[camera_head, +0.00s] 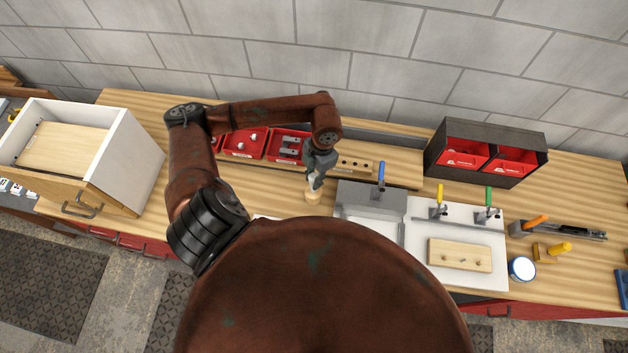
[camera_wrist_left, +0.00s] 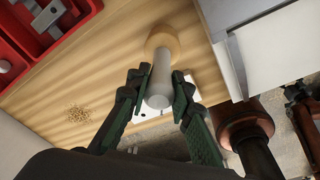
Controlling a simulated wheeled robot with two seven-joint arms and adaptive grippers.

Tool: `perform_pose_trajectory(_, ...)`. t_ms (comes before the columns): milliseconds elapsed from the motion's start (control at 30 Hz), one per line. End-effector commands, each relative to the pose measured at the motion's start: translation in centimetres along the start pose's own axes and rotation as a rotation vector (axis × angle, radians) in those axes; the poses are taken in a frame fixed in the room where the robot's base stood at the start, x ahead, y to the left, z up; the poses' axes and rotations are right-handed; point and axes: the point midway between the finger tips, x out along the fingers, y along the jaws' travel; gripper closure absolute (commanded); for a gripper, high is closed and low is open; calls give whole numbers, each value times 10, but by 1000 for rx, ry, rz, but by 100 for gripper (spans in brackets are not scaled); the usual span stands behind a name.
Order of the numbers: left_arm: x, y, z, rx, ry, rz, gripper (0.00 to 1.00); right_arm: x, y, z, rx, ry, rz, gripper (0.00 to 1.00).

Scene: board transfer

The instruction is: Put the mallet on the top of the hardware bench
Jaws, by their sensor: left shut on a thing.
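The mallet shows in the left wrist view as a pale wooden head (camera_wrist_left: 168,38) with a light grey handle (camera_wrist_left: 158,82). My left gripper (camera_wrist_left: 157,88) is shut on the handle, with one finger on each side. In the head view my left gripper (camera_head: 318,170) points down over the middle of the wooden bench top (camera_head: 270,205). The wooden head (camera_head: 313,196) shows just below the fingers. I cannot tell whether it touches the bench top. My right gripper is not in view.
Red bins (camera_head: 245,143) stand behind the left gripper. A white drawer box (camera_head: 120,150) stands left. Bare bench shows around the mallet.

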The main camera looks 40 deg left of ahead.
Motion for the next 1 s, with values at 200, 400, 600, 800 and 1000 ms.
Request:
perform_pose_trajectory(200,19,-2,3,2,0,-3,100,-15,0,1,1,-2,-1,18)
perform_pose_trajectory(400,22,-2,4,2,-1,-2,100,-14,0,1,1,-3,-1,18)
perform_pose_trajectory(600,26,-2,4,2,-1,-2,100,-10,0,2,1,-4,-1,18)
perform_pose_trajectory(800,25,-2,4,2,0,-2,68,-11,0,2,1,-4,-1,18)
perform_pose_trajectory(1000,25,-2,4,2,0,-2,62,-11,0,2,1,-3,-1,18)
